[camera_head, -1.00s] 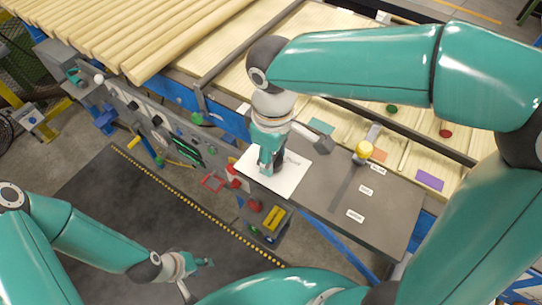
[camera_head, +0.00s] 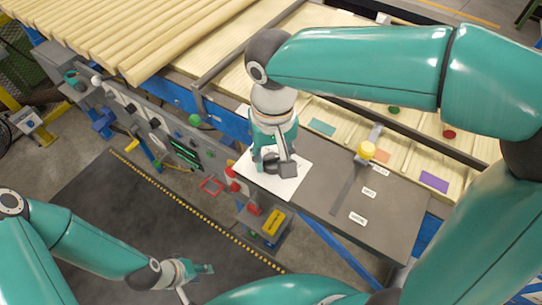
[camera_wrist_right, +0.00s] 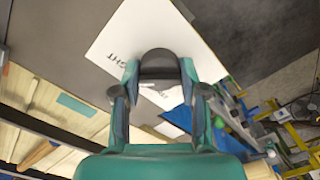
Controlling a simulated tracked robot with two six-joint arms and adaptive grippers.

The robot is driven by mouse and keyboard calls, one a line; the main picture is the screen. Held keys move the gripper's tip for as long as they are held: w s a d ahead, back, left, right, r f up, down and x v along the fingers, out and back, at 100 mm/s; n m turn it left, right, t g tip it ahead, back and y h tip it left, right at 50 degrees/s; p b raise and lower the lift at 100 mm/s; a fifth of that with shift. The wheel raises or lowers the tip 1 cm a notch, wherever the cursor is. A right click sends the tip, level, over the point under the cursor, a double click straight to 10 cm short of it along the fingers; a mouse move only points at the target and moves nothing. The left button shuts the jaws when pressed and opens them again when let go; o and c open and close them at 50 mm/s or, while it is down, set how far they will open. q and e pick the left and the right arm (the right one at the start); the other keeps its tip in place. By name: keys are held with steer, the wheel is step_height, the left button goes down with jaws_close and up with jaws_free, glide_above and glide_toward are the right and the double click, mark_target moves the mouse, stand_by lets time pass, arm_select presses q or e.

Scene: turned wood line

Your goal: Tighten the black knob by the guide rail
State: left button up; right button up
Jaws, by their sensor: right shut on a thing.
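The black knob (camera_wrist_right: 160,64) is a dark round piece over a white sheet in the right wrist view. My right gripper (camera_wrist_right: 158,80) has a finger on each side of it and is shut on it. In the head view my right gripper (camera_head: 271,164) points down at the white sheet (camera_head: 293,184), and the knob is mostly hidden by it. Part of a printed word shows on the sheet. My left gripper (camera_head: 206,269) is low at the left, far from the knob; its fingers are too small to judge.
A yellow-topped piece (camera_head: 367,150) stands on the grey table (camera_head: 400,215), right of my right gripper, by a dark strip and several white labels. Boards with coloured patches lie behind. A panel with red and green parts (camera_head: 196,120) is at the left.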

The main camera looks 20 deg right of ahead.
mark_target(272, 157)
steer(key=shift+s+m, duration=0.1)
steer(key=shift+m, duration=0.3)
steer(key=o, duration=1.1)
steer(key=shift+o, duration=0.2)
steer(key=shift+r, duration=0.1)
steer(key=shift+r, duration=0.35)
step_height(272, 157, up, 11)
